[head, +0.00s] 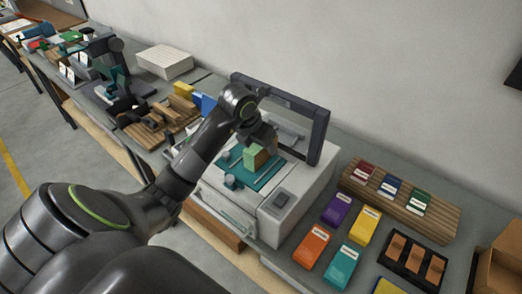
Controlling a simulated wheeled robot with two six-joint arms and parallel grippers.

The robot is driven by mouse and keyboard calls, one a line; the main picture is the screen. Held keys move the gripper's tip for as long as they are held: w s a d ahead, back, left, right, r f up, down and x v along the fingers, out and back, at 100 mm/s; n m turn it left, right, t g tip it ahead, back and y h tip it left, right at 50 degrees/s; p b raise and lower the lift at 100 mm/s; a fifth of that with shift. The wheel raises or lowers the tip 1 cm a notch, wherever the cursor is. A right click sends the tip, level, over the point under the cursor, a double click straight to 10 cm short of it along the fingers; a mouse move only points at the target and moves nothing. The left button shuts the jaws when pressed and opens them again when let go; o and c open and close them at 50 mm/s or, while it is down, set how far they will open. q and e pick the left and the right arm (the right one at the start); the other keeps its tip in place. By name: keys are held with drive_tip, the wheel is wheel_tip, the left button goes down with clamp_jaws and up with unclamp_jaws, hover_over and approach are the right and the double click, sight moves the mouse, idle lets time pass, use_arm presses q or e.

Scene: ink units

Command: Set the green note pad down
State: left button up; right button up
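The green note pad (256,158) is a small block with a green face and a tan side. It shows over the teal plate (262,179) of the white machine (290,207). My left gripper (262,142) reaches in from the left, under the machine's dark frame, and its end is right at the top of the pad. The fingers look closed on the pad, though they are small and dark here. I cannot tell whether the pad's lower edge touches the plate. My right gripper is not in view.
The machine's dark upright frame (317,136) stands close around my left gripper. To the right are purple, yellow, orange and teal boxes (341,267), a wooden rack (435,217) and a black tray (403,268). Wooden holders (150,130) and a white box (165,61) are left.

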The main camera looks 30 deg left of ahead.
use_arm(q)
drive_tip(key=c, duration=1.2)
drive_tip(key=shift+r, duration=0.15)
